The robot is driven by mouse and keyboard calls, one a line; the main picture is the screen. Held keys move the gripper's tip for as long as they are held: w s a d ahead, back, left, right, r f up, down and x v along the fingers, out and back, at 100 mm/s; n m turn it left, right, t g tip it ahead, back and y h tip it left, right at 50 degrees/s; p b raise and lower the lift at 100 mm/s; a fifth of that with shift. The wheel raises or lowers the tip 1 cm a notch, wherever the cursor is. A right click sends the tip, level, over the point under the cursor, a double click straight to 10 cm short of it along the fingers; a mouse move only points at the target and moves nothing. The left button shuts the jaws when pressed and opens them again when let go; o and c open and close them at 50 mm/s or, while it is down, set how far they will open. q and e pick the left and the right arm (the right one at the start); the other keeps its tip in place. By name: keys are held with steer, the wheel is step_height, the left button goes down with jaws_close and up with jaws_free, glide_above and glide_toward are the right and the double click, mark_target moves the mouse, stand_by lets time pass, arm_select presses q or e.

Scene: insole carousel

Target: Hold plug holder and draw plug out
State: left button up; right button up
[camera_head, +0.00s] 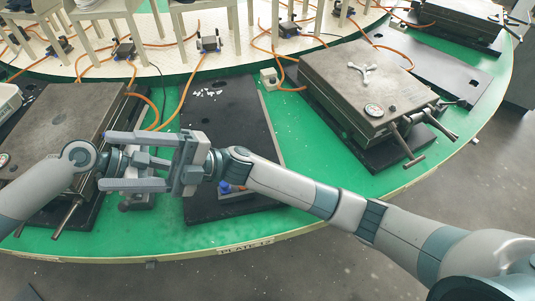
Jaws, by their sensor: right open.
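My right gripper (106,161) reaches in from the right, its two long grey fingers pointing left and spread wide apart. My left gripper (142,161) comes in from the left and lies between or behind those fingers. Its fingertips are covered, so I cannot tell whether it is open. A small grey metal fitting (140,201) sits on the green table just below the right gripper's lower finger; its upper part is hidden. An orange cable (181,101) runs down to the area behind the grippers. I cannot make out the plug or the plug holder for certain.
The green round table (245,236) carries a black plate (233,112) with white scraps, and a blue-and-grey part (226,187) near its front. Heavy metal moulds stand at left (62,118) and right (345,75), with handles sticking out. Orange hoses and chairs fill the back.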

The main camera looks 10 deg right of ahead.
steer(key=w+d+f+n+h, duration=0.3)
steer(key=d+f+n+h, duration=0.3)
steer(key=d+f+n, duration=0.7)
steer(key=w+d+f, duration=0.1)
steer(key=d+f, duration=0.1)
steer(key=d, duration=0.1)
steer(key=w+d+f+n+t+h, duration=0.1)
steer(key=d+f, duration=0.1)
steer(key=d, duration=0.1)
steer(key=w+d+f+t+h, duration=0.1)
steer(key=w+d+f, duration=0.1)
steer(key=d+f, duration=0.1)
steer(key=shift+d, duration=0.2)
steer(key=w+d+f+n+t+h, duration=0.1)
steer(key=d+n, duration=0.1)
steer(key=d, duration=0.6)
steer(key=w+d+f+n+t+h, duration=0.1)
steer(key=w+d+n+t, duration=0.1)
steer(key=d, duration=0.6)
steer(key=shift+w+d+f, duration=0.15)
steer(key=shift+d+f, duration=0.05)
steer(key=shift+f, duration=0.05)
steer(key=shift+a+f, duration=0.1)
steer(key=shift+a, duration=0.05)
glide_toward(235, 190)
steer(key=x, duration=0.4)
steer(key=shift+s+a+f, duration=0.25)
steer(key=shift+s+a, duration=0.05)
steer(key=shift+a, duration=0.05)
